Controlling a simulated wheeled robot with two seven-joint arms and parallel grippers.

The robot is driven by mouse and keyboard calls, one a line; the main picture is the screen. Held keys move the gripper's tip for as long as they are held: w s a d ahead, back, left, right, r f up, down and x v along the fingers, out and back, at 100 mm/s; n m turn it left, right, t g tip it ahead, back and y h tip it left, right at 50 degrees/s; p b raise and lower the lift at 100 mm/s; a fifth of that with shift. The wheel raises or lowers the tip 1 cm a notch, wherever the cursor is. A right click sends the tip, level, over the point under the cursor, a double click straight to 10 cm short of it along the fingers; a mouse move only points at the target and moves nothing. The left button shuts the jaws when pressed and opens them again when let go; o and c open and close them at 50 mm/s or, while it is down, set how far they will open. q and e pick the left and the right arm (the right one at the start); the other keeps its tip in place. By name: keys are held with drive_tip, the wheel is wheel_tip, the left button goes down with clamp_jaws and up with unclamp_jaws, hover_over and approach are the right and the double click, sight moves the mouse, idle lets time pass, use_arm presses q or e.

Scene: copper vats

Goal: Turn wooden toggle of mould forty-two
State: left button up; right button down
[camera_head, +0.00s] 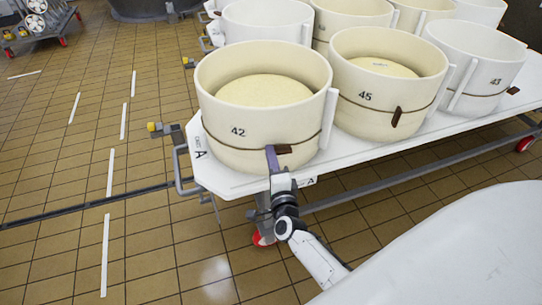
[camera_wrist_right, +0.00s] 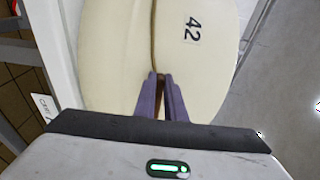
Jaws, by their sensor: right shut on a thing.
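Mould forty-two (camera_head: 228,143) is a cream round mould with a pale round mass inside, at the near left corner of the white cart. A thin brown cord runs round it to a small brown wooden toggle (camera_head: 284,149), which lies roughly level. My right gripper (camera_head: 271,153) reaches up from below, its purple fingers at the left end of the toggle. In the right wrist view the fingers (camera_wrist_right: 161,82) are shut on the toggle, mostly hidden between them, against the mould wall (camera_wrist_right: 115,50). My left gripper is not in view.
Mould forty-five (camera_head: 385,118) stands to the right with its toggle (camera_head: 396,117) steeply tilted. Mould forty-three (camera_head: 490,75) is beyond it. The white cart top (camera_head: 205,170) has a grey rail (camera_head: 180,170) at its left end.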

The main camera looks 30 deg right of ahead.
drive_tip(key=c, duration=1.8)
unclamp_jaws()
use_arm(q)
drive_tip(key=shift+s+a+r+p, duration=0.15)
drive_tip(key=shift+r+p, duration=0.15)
drive_tip(key=shift+p, duration=0.3)
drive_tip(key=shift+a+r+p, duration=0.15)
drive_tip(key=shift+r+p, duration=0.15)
drive_tip(key=shift+p, duration=0.3)
use_arm(e)
drive_tip(key=v, duration=0.7)
drive_tip(key=shift+s+a, duration=0.1)
drive_tip(key=shift+s, duration=0.15)
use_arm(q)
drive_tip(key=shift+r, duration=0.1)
